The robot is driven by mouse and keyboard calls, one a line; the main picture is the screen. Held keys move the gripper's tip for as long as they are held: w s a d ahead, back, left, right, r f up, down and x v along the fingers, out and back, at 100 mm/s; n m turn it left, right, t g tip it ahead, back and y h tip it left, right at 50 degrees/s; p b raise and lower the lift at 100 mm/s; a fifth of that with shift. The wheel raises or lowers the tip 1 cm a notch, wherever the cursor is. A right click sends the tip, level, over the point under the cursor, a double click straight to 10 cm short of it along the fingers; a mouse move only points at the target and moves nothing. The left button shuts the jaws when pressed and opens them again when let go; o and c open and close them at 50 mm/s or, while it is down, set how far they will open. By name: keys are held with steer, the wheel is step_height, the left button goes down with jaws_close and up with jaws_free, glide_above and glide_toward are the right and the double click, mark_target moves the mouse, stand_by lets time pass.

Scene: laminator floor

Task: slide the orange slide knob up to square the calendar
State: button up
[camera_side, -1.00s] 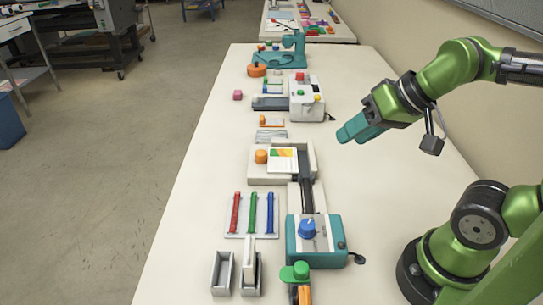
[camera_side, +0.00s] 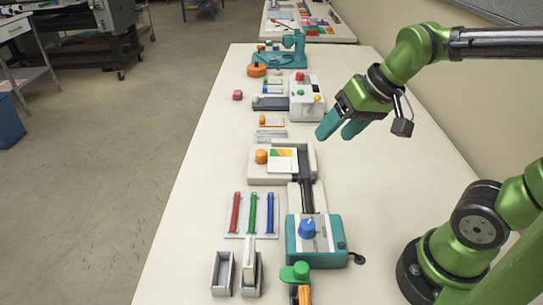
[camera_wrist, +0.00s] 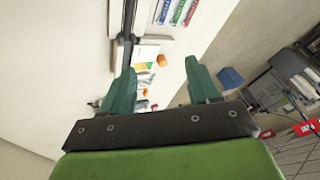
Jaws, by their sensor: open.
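The orange knob (camera_side: 261,156) sits on the left part of a pale tray-like fixture (camera_side: 262,179) in the side view. The calendar (camera_side: 283,160), a white sheet with a coloured picture, lies just right of the knob. In the wrist view the orange knob (camera_wrist: 162,60) and the calendar (camera_wrist: 143,66) show small, between my fingers. My gripper (camera_side: 334,134) is open and empty, in the air to the right of and above the fixture, apart from the knob. Both teal fingers (camera_wrist: 160,75) show spread apart in the wrist view.
A dark rail runs from the fixture to a teal laminator (camera_side: 318,250) with a blue knob. Red, green and blue strips (camera_side: 252,214) lie left of it. A white machine (camera_side: 306,103) with a red button stands beyond the fixture.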

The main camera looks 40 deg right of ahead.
steer(key=w+n+g, duration=0.1)
steer(key=w+g, duration=0.1)
steer(key=w, duration=0.8)
steer(key=n+g+h, duration=0.2)
steer(key=n+g, duration=0.1)
glide_above(261, 152)
steer(key=shift+f, duration=1.35)
step_height(261, 152, down, 16)
steer(key=shift+w+d+f, duration=0.1)
steer(key=shift+f, duration=0.1)
jaws_close()
